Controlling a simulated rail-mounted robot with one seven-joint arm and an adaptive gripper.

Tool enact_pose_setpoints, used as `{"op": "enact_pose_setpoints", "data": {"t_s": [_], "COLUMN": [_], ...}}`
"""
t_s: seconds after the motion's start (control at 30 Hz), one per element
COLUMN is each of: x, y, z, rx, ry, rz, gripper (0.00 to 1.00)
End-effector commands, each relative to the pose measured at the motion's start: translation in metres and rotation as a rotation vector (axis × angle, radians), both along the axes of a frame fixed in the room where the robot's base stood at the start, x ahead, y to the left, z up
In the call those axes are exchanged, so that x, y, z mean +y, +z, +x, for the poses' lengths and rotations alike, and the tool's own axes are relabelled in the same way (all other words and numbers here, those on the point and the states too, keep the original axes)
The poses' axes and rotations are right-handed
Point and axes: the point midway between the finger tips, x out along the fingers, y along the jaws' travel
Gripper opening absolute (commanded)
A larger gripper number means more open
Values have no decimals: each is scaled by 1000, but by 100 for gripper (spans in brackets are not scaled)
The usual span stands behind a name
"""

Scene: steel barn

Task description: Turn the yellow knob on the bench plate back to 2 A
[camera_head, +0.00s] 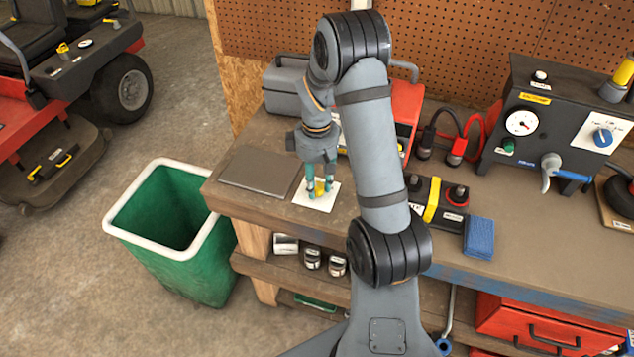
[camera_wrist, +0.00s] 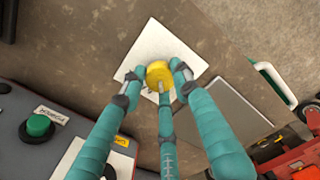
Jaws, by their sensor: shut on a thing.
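The yellow knob (camera_head: 320,187) stands on a white bench plate (camera_head: 312,201) near the left end of the workbench. In the wrist view the round yellow knob (camera_wrist: 159,75) sits among the teal fingertips, with a pale mark on its near side. The white plate (camera_wrist: 152,45) lies under it, its scale markings mostly hidden by the fingers. My gripper (camera_head: 323,190) points down from above and is shut on the knob; the fingers also show in the wrist view (camera_wrist: 157,82). I cannot read which setting the knob points to.
A flat grey panel (camera_head: 262,171) lies left of the plate. A green bin (camera_head: 172,258) stands beyond the bench's left end. A black battery (camera_head: 434,201), a blue sponge (camera_head: 478,238) and a charger box (camera_head: 545,125) are to the right.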

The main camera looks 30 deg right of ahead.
Motion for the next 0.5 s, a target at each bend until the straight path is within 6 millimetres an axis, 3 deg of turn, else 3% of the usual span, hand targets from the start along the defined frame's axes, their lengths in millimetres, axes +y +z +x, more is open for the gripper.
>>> {"op": "enact_pose_setpoints", "data": {"t_s": [0.1, 0.13, 0.5], "x": [0, 0, 0], "y": [1, 1, 0], "z": [2, 2, 1], "rx": [-5, -5, -1], "ry": [5, 5, 2], "rz": [-2, -2, 0], "gripper": [4, 31, 49]}}
